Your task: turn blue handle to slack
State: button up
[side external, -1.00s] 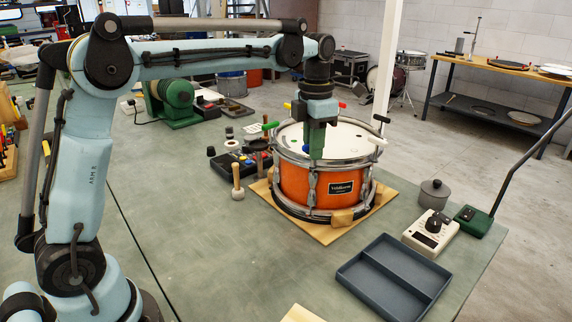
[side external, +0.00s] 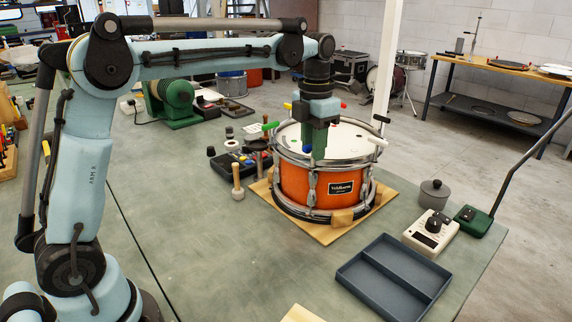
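The orange snare drum (side external: 296,186) stands on a wooden board with its white head up. Coloured handles stand around its rim: green (side external: 270,126) at left, yellow (side external: 287,105) behind, red (side external: 342,104) at back right, black (side external: 381,118) and white (side external: 378,140) at right.
A mallet (side external: 237,182) stands on the bench left of the drum, near a dark tray of small parts (side external: 222,165). A grey two-compartment tray (side external: 394,280) lies at front right. A dial box (side external: 431,232) and a lidded grey pot (side external: 434,193) stand at right. The bench front is mostly clear.

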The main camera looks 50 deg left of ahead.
jog(key=shift+o, duration=0.7)
notch_tip(320, 180, up, 12)
dwell(0.4)
